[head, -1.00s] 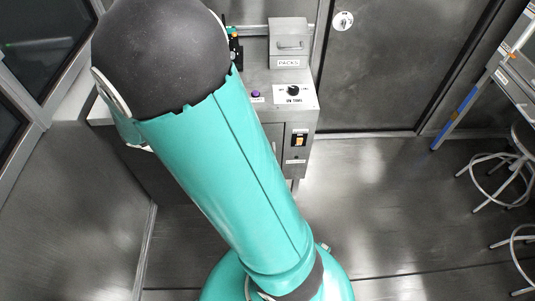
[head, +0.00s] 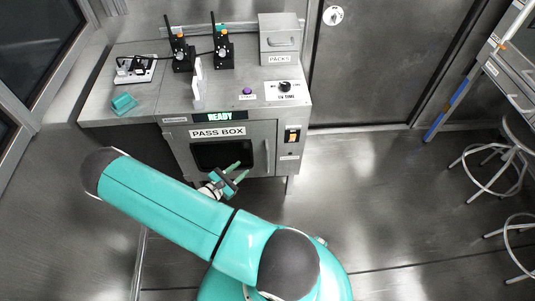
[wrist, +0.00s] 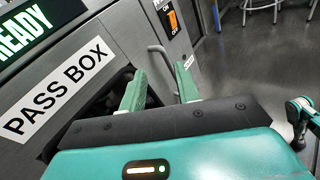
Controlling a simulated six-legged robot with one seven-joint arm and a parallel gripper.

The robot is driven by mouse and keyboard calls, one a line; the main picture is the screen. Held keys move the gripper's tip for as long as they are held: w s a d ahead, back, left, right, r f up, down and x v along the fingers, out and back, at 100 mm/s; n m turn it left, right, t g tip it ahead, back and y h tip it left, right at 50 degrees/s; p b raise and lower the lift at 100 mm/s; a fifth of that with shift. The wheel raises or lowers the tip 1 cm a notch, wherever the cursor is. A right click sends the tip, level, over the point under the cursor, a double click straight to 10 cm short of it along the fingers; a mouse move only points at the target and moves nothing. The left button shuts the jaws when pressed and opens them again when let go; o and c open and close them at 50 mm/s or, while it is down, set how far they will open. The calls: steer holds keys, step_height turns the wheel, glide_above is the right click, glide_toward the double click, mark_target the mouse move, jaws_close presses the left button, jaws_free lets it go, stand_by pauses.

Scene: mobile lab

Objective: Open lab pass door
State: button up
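The grey pass box (head: 218,132) stands ahead under a label reading PASS BOX and a lit READY sign (head: 219,117). Its front door (head: 256,142) has a dark window and looks shut. The upright bar handle (head: 266,156) is at the door's right side; it also shows in the wrist view (wrist: 158,58), beyond the gap between my fingertips. My gripper (head: 241,170) is in front of the door's lower right part, left of the handle in the head view. In the wrist view my gripper (wrist: 160,72) has its green fingers apart with nothing between them.
An orange switch (head: 293,136) is right of the door. The bench top holds a PACKS box (head: 280,40), a purple button (head: 247,91), a dial (head: 285,86), two black devices and a teal block (head: 124,103). Stools (head: 490,160) stand right. The middle floor is clear.

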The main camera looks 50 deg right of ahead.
mark_target(267, 155)
steer(key=s+d+f+n+t, duration=0.3)
steer(key=f+n+t, duration=0.15)
steer(key=f, duration=0.25)
steer(key=shift+n+g+h, duration=0.25)
steer(key=shift+n+h, duration=0.1)
steer(key=shift+h, duration=0.05)
steer(key=d, duration=0.4)
steer(key=w+d, duration=0.1)
steer(key=d, duration=0.4)
steer(key=w+d, duration=0.1)
steer(key=d, duration=0.3)
steer(key=shift+d, duration=0.35)
jaws_close()
